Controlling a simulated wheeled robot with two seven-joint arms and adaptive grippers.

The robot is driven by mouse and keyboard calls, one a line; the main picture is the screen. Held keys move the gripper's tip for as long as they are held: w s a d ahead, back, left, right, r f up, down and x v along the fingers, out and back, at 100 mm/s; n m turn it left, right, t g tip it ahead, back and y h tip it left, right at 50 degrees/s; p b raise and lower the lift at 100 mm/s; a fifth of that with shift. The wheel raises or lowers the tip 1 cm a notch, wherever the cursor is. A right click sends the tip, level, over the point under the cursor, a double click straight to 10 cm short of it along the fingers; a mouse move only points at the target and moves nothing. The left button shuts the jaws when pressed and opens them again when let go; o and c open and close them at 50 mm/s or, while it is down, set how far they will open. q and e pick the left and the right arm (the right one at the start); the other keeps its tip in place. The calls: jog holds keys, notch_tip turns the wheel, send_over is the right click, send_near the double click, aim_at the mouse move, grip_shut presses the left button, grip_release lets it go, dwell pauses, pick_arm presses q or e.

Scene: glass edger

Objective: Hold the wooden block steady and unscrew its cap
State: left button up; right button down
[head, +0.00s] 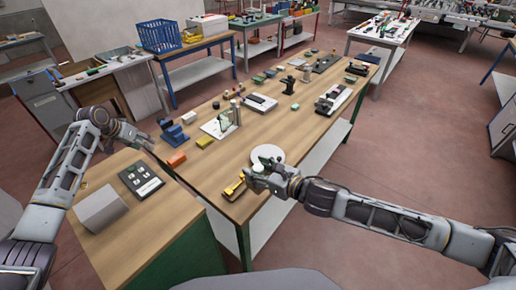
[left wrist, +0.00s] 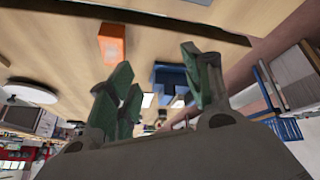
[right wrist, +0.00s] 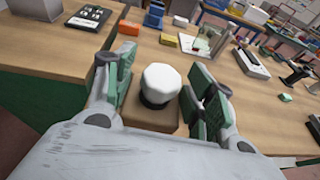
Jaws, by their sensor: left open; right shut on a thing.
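The wooden block (right wrist: 150,116) stands between the fingers of my right gripper (right wrist: 160,95), which is shut on its sides. A white faceted cap (right wrist: 160,82) with a dark band below it sits upright on top of the block. In the head view the right gripper (head: 258,178) is at the near right edge of the long table, and the cap shows as a small white spot (head: 258,168); the block is mostly hidden there. My left gripper (head: 146,141) is open and empty, in the air at the table's left end, away from the block. Its fingers show apart in the left wrist view (left wrist: 162,85).
A white round disc (head: 267,153) lies just behind the right gripper. A brass-coloured piece (head: 234,189) lies to its left. An orange block (head: 176,159) and a blue fixture (head: 174,134) are near the left gripper. Bare tabletop lies between the orange block and brass piece.

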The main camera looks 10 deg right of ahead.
pick_arm(q)
jog(key=d+r+m+g+h, duration=0.1)
jog(key=d+r+m, duration=0.2)
jog(key=d+m, duration=0.35)
jog(key=d+r+m+h, duration=0.1)
jog(key=d+r+m, duration=0.2)
jog(key=d, duration=0.6)
notch_tip(320, 180, up, 7)
jog(key=m+g+y, duration=0.4)
jog(key=m+y, duration=0.1)
jog(key=m, duration=2.7)
send_over(258, 167)
jog(key=shift+s+f, duration=0.1)
jog(key=shift+f, duration=0.15)
jog(key=shift+f, duration=3.85)
jog(key=shift+c, duration=0.3)
